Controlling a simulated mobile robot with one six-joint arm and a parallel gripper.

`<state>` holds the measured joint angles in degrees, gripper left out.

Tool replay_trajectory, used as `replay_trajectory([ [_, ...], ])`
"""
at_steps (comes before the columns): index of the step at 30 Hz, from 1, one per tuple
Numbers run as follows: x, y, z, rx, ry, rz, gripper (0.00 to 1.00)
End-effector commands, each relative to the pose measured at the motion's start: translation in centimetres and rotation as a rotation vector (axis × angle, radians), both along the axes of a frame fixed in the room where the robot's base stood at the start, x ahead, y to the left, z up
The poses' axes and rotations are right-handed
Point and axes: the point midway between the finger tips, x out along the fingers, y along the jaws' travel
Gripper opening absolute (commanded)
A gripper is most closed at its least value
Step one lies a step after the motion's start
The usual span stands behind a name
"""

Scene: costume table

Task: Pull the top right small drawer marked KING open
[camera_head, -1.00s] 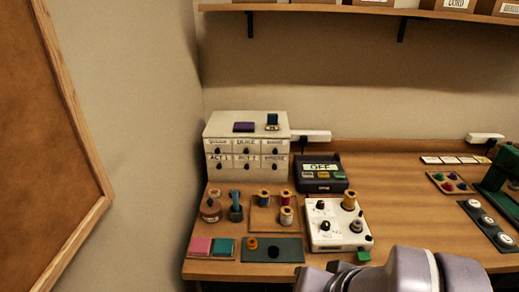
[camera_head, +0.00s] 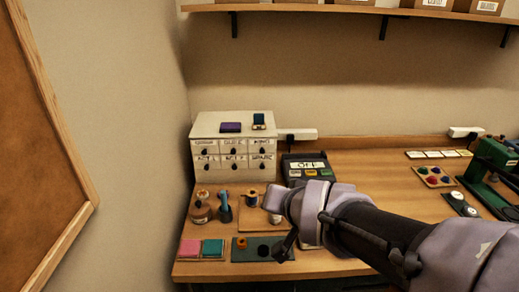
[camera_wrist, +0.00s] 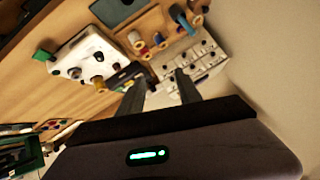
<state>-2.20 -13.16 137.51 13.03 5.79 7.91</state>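The white cabinet of small drawers (camera_head: 195,128) stands against the back wall at the left of the table. Its drawers sit in two rows, each with a dark round knob and a small label. The top right drawer (camera_head: 262,145) looks shut, flush with its neighbours; its label is too small to read surely. In the wrist view the cabinet (camera_wrist: 204,56) shows tilted, beyond the fingertips. My gripper (camera_wrist: 160,80) is open, its two dark fingers spread with nothing between them. It is apart from the cabinet. My arm hides part of the table in the head view.
A purple box (camera_head: 230,127) and a dark blue item (camera_head: 259,121) lie on the cabinet. A dark device reading OFF (camera_head: 308,167) stands right of it. In front are a bottle (camera_head: 200,211), a blue item (camera_head: 224,207) and a thread spool (camera_head: 252,198). A wall closes the left side.

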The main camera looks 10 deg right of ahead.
Motion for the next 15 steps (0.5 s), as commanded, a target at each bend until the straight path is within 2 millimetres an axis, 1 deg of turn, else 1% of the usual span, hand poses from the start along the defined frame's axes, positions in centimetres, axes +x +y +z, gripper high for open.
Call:
replay_trajectory([
  [1,4.4,-0.3,-1.4,-0.033,-0.067,-0.016,0.41],
  [2,7.1,-0.6,-2.0,-0.061,-0.129,-0.03,0.41],
  [3,10.4,-0.9,-3.0,-0.101,-0.211,-0.046,0.41],
  [5,14.3,-1.3,-4.7,-0.166,-0.328,-0.063,0.41],
  [6,16.2,-1.4,-6.0,-0.213,-0.397,-0.067,0.41],
  [7,17.2,-1.3,-6.9,-0.249,-0.445,-0.067,0.41],
  [9,18.7,-1.0,-8.9,-0.322,-0.536,-0.059,0.41],
  [12,19.5,-0.5,-10.8,-0.394,-0.622,-0.039,0.41],
  [15,19.8,-0.1,-11.4,-0.427,-0.659,-0.027,0.41],
])
